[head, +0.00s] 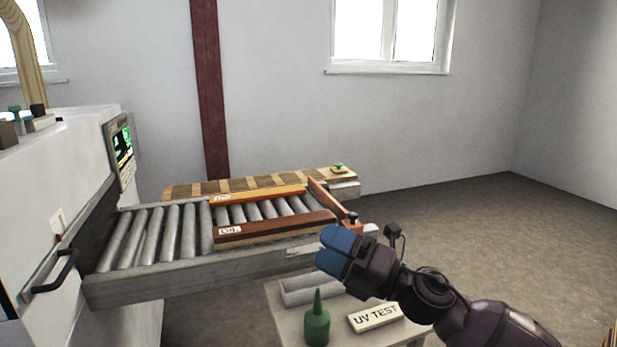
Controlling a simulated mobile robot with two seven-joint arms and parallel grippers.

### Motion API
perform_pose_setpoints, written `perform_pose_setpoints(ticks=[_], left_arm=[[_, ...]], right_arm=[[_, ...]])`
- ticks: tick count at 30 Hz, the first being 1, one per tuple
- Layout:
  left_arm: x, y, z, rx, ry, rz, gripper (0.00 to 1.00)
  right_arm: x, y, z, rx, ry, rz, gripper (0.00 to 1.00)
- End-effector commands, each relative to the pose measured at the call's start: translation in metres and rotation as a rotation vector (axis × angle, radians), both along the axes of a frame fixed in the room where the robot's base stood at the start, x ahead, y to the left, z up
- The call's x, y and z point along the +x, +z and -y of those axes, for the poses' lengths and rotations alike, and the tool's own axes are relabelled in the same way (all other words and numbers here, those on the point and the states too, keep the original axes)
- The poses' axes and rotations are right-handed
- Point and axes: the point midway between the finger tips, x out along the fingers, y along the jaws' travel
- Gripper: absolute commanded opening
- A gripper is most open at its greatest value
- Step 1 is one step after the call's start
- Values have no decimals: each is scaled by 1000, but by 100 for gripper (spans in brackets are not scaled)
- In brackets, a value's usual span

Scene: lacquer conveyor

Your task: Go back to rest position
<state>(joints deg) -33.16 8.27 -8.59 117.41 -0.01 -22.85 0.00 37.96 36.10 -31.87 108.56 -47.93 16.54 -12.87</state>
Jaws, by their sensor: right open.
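My right gripper (341,241) comes in from the lower right and hangs near the front right end of the roller conveyor (170,284). It has blue fingertips, and nothing shows held in it. The gap between its fingers is hard to see from this angle. My left gripper is not in view. A dark brown board labelled OIL (275,227) lies on the rollers, with an orange-brown board (258,194) behind it. A reddish crosspiece (327,197) stands at the conveyor's right end.
A small table (283,316) below my right gripper holds a green bottle (317,326), a UV TEST block (375,317) and a grey trough-like piece (305,289). A white machine (70,190) with a screen stands left. The floor at right is clear.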

Motion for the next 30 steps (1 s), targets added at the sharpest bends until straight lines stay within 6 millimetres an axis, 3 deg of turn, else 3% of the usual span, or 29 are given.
perform_pose_setpoints(ticks=[5,8,14,20,30], left_arm=[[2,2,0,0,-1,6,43],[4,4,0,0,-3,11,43],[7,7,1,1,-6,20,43],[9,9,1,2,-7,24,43],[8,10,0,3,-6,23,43]], right_arm=[[11,-35,45,367,-169,-439,78],[11,-67,72,534,-257,-656,78],[-9,-144,120,816,-425,-1035,78],[-55,-222,160,1037,-578,-1328,78],[-169,-322,212,1297,-809,-1580,78]])
